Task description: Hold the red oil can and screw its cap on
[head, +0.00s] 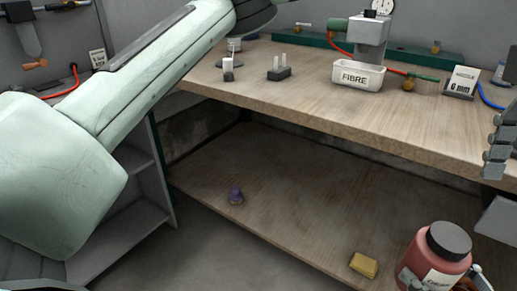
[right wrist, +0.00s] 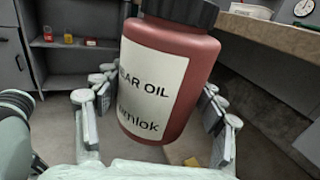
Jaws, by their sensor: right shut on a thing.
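The red oil can (head: 436,262) is at the bottom right of the head view. It fills the middle of the right wrist view (right wrist: 172,85), slightly tilted there, with its white label facing the camera. A black cap (head: 449,239) sits on its top; it is cut off at the upper edge of the right wrist view (right wrist: 182,10). I cannot tell how tightly it sits. My right gripper (right wrist: 160,105) is shut around the can's body, fingers on both sides.
A wooden workbench (head: 300,105) holds a white FIBRE tub (head: 358,77), a small dark holder (head: 279,73) and a 6 mm card (head: 463,80).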

